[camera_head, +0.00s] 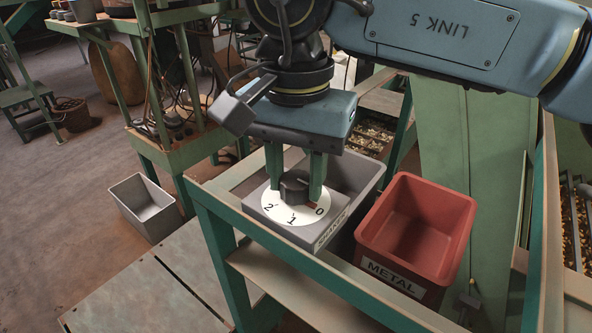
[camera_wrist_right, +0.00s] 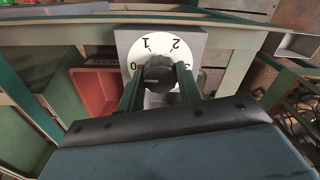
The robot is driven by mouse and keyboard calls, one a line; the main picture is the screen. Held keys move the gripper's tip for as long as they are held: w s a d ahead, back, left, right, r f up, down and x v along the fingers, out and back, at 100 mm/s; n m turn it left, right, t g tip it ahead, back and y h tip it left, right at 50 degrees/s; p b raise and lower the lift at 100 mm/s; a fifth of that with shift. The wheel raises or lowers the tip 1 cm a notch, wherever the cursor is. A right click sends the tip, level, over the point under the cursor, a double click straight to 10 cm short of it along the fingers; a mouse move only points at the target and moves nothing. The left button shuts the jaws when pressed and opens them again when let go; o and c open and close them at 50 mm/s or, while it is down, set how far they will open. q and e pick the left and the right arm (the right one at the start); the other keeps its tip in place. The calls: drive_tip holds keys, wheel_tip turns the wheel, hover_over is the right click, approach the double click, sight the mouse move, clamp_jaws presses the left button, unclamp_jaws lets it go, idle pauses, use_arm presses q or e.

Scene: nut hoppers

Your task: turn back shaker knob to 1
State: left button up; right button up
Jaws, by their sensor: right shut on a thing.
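The dark round knob (camera_head: 294,186) sits on a white dial (camera_head: 276,213) numbered 0, 1, 2 on top of a grey box (camera_head: 263,217). A small reddish mark shows by the 0; the knob's pointer seems to face that side. My left gripper is out of view.
A red bin (camera_head: 420,225) labelled METAL stands right of the box, and a grey bin (camera_head: 352,172) sits behind it. The green frame (camera_head: 215,235) surrounds them. A small grey bin (camera_head: 146,208) is on the floor at left.

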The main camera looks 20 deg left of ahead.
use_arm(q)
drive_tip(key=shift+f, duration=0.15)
use_arm(e)
drive_tip(key=shift+m, duration=0.3)
drive_tip(key=shift+m+b, duration=0.5)
drive_tip(key=shift+m, duration=0.5)
drive_tip(key=m+b, duration=0.1)
drive_tip(key=m, duration=0.2)
drive_tip(key=shift+m, duration=1.2)
drive_tip(key=shift+m+b, duration=0.5)
drive_tip(key=shift+m, duration=0.5)
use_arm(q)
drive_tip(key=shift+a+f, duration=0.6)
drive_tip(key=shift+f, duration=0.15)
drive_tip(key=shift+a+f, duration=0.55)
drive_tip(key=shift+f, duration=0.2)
use_arm(e)
drive_tip(key=shift+m, duration=0.8)
drive_tip(key=shift+r, duration=0.1)
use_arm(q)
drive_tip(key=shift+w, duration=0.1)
use_arm(e)
drive_tip(key=o, duration=1)
